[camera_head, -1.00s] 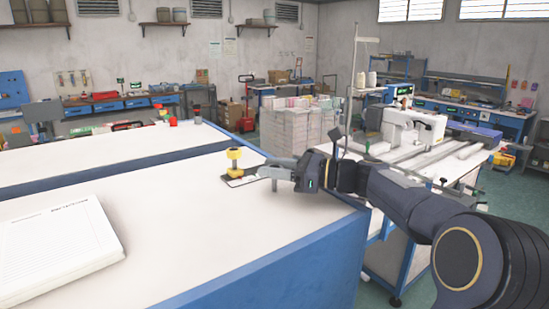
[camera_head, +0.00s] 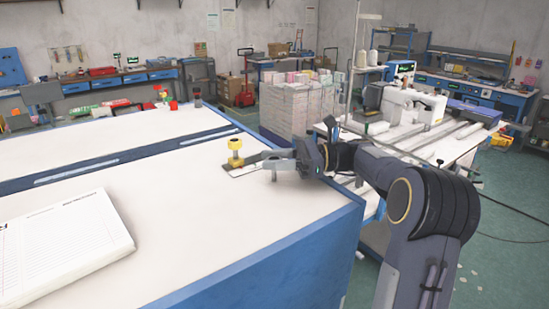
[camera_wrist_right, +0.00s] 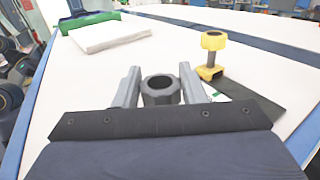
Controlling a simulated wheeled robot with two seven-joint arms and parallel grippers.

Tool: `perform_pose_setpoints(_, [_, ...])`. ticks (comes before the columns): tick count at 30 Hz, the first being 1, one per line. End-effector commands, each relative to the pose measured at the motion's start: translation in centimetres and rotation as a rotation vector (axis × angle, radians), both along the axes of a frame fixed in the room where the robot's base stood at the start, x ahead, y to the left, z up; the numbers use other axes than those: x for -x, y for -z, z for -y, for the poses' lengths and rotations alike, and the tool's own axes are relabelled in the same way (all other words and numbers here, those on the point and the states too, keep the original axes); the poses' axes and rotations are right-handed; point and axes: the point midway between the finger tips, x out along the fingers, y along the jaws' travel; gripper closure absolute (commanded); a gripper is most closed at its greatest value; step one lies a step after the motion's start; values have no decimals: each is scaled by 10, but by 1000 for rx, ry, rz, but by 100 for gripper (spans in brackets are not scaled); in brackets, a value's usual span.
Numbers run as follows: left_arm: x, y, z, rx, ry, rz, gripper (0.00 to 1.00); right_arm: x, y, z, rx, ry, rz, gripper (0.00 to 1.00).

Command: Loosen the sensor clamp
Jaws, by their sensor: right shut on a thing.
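The yellow clamp (camera_head: 235,152) stands upright on the white tabletop near its far right corner, with a round yellow knob on top. It shows right of my fingers in the right wrist view (camera_wrist_right: 213,45). A flat dark plate (camera_wrist_right: 253,93) lies at its foot. My right gripper (camera_head: 272,160) is beside the clamp, to its right, apart from the yellow knob. Its two grey fingers (camera_wrist_right: 159,75) are shut on a dark grey ring-shaped part (camera_wrist_right: 161,91) with a round hole. My left gripper is not in view.
An open white book or pad (camera_head: 62,245) lies at the left of the white table (camera_head: 190,215). A dark blue groove (camera_head: 110,160) crosses the table. A sewing machine (camera_head: 410,105) stands on a bench behind my right arm. The table's middle is clear.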

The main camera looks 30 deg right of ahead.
Motion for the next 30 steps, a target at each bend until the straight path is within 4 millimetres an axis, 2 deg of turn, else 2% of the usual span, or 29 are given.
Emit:
perform_pose_setpoints(4, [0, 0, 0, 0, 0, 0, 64, 0, 0, 0, -1, 0, 0, 86])
perform_pose_setpoints(5, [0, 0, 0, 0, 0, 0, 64, 0, 0, 0, -1, 0, 0, 60])
perform_pose_setpoints(9, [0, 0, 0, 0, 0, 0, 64, 0, 0, 0, -1, 0, 0, 42])
perform_pose_setpoints(20, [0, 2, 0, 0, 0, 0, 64, 2, 1, 5, 0, 2, 1, 41])
perform_pose_setpoints(30, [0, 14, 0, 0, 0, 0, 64, 25, 2, 54, 0, 4, 1, 41])
